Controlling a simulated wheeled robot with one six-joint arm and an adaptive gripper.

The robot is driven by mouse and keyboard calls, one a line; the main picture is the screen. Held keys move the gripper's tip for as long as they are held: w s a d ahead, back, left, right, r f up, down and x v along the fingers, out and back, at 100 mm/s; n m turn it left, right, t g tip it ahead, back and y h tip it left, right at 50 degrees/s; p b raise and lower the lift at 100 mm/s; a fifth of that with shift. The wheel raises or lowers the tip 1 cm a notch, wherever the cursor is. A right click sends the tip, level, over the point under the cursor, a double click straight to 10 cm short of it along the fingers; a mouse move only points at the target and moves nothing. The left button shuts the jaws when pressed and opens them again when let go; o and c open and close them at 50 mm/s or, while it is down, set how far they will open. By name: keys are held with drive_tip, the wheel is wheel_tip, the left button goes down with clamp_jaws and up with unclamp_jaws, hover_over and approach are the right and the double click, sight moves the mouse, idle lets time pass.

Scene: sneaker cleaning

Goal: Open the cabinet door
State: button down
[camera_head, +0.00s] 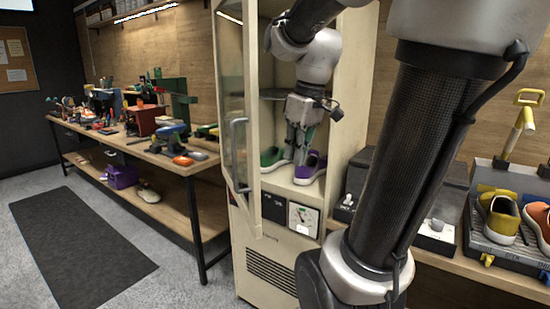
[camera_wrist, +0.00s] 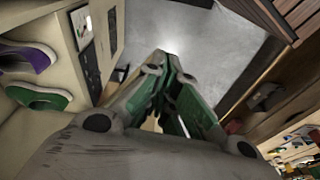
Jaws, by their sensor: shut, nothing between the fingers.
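The cream cabinet (camera_head: 275,265) stands in the middle of the head view. Its glass-paned door (camera_head: 231,80) is swung outward to the left and stands open, with a grey vertical handle (camera_head: 238,155) on it. My gripper (camera_head: 300,160) points down in front of the open compartment, right of the door and apart from the handle. Its green-padded fingers are shut and empty, as the wrist view (camera_wrist: 165,58) also shows. A green shoe (camera_head: 272,158) and a purple shoe (camera_head: 310,168) sit inside, partly hidden by my gripper. The wrist view shows the purple shoe (camera_wrist: 28,60) too.
A workbench (camera_head: 180,165) with tools runs along the left wall. Grey floor with a dark mat (camera_head: 80,240) is clear at left.

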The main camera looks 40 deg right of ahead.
drive_tip(key=w+d+r+n+g+y, duration=0.1)
drive_tip(key=w+d+r+n+y, duration=0.25)
drive_tip(key=w+d+n, duration=0.65)
drive_tip(key=a+f+n, duration=0.2)
drive_tip(key=a+f, duration=0.6)
drive_tip(key=a, duration=0.2)
drive_tip(key=shift+w+a+f, duration=0.25)
drive_tip(key=shift+a+f, duration=0.05)
drive_tip(key=shift+a, duration=0.05)
drive_tip(key=shift+a, duration=0.1)
